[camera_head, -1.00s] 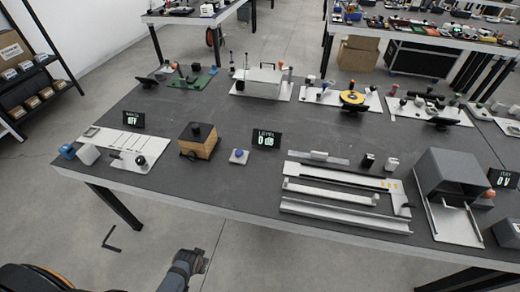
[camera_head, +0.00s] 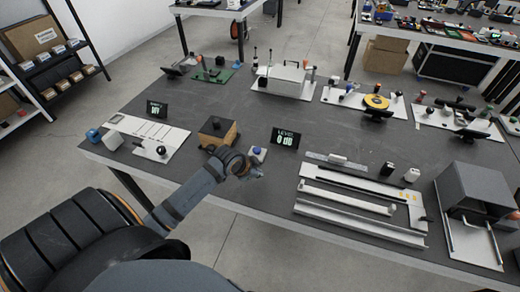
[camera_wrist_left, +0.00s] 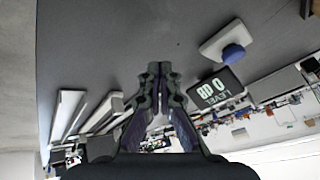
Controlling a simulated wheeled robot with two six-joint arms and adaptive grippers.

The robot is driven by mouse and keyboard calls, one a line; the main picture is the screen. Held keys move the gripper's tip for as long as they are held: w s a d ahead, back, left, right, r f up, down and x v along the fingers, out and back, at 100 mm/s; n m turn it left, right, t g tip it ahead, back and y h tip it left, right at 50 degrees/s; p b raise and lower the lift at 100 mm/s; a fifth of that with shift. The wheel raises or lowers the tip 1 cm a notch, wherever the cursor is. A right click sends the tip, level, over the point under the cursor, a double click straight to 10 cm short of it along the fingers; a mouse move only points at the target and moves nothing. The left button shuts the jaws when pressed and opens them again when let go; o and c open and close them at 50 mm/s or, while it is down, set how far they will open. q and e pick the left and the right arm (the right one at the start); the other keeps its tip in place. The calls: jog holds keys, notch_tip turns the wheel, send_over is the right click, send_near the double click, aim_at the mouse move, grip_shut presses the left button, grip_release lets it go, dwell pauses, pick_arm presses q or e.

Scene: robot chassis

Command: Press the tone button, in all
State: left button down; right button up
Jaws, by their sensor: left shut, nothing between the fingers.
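The tone button, a blue cap (camera_head: 257,150) on a small white base (camera_head: 258,156), sits near the table's front edge, beside a wooden box. In the left wrist view the blue button (camera_wrist_left: 234,53) and its base (camera_wrist_left: 215,42) are at the upper right. My left gripper (camera_head: 260,172) is just in front of the button and apart from it. Its fingers (camera_wrist_left: 158,68) are closed together and empty. A black display (camera_head: 285,139) behind the button reads "LEVEL 0 dB". My right gripper is not in view.
The wooden box (camera_head: 232,136) with a black knob stands just left of the button. White rails (camera_head: 350,200) and a grey housing (camera_head: 480,190) lie to the right. A white panel (camera_head: 150,135) with slots is at the left.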

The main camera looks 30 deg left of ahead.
pick_arm(q)
jog(key=w+a+r+m+t, duration=0.2)
jog(key=w+a+r+m, duration=0.1)
jog(key=w+a+r, duration=0.5)
jog(key=w+r, duration=0.1)
jog(key=w, duration=0.1)
jog(key=shift+w+r+t+h, duration=0.3)
jog(key=shift+w+r, duration=0.1)
jog(key=shift+f, duration=0.1)
jog(key=b, duration=0.7)
send_over(255, 151)
notch_tip(255, 151, down, 7)
jog(key=shift+w, duration=0.1)
jog(key=shift+f+b, duration=0.3)
jog(key=shift+f, duration=0.55)
jog(key=shift+f, duration=0.4)
